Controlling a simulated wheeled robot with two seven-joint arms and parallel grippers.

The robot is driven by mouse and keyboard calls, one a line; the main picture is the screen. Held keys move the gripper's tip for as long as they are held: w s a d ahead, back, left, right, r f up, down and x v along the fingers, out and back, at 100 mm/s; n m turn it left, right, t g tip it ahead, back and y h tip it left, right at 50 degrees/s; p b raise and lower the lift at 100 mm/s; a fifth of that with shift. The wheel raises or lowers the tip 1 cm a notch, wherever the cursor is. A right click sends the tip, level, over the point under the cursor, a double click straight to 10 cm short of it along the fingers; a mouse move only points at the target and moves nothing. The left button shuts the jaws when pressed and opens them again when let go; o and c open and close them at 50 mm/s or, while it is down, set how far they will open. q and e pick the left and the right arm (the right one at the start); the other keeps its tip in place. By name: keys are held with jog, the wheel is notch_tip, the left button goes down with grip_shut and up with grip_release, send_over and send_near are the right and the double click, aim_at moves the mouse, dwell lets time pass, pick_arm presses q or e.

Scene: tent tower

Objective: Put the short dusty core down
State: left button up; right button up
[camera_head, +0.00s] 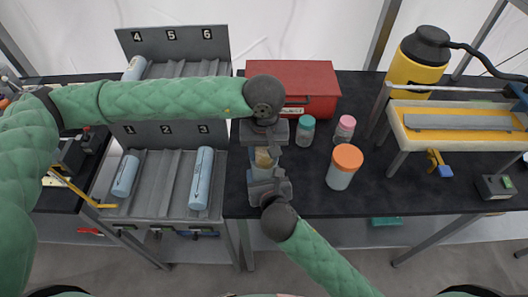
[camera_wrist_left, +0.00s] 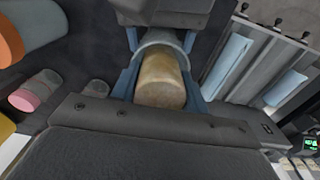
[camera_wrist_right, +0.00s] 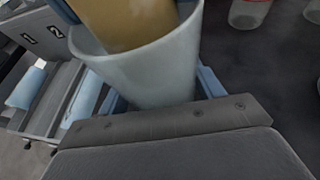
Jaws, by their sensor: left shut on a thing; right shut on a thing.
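The short dusty core (camera_head: 264,156) is a tan cylinder between my two grippers, above the black table. It shows in the left wrist view (camera_wrist_left: 160,83) between the blue fingers of my left gripper (camera_head: 264,145), which is shut on it. My right gripper (camera_head: 267,176) is shut on a pale, open-ended sleeve (camera_wrist_right: 150,75). In the right wrist view one end of the core (camera_wrist_right: 125,20) is inside or right at the sleeve's mouth. How far in it reaches is hidden. The sleeve's rim (camera_wrist_left: 162,40) also shows in the left wrist view.
A grey rack (camera_head: 172,195) numbered 1 to 3 holds blue cylinders in 1 and 3; slot 2 is empty. Behind it, rack 4 to 6 (camera_head: 215,42) has a blue cylinder in 4. A red box (camera_head: 315,80), jars (camera_head: 343,170) and a raised tray (camera_head: 400,140) stand around.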

pick_arm(q)
jog(key=shift+s+f, duration=0.15)
jog(key=shift+f, duration=0.5)
jog(key=shift+s+f, duration=0.15)
jog(key=shift+f, duration=0.5)
pick_arm(e)
jog(key=shift+o, duration=0.2)
jog(key=shift+s+a, duration=0.15)
jog(key=shift+s, duration=0.05)
pick_arm(q)
jog(key=o, duration=1)
pick_arm(e)
jog(key=shift+f, duration=0.1)
pick_arm(q)
jog(key=shift+o, duration=0.5)
jog(key=r, duration=1.3)
jog(key=shift+w+a+r, duration=0.1)
jog(key=shift+w+r, duration=0.15)
jog(key=shift+w, duration=0.15)
pick_arm(e)
jog(key=shift+w, duration=0.35)
jog(key=shift+c, duration=0.2)
pick_arm(q)
jog(key=shift+s+r, duration=0.1)
jog(key=shift+r, duration=0.1)
pick_arm(e)
jog(key=o, duration=1.1)
jog(key=shift+c, duration=0.2)
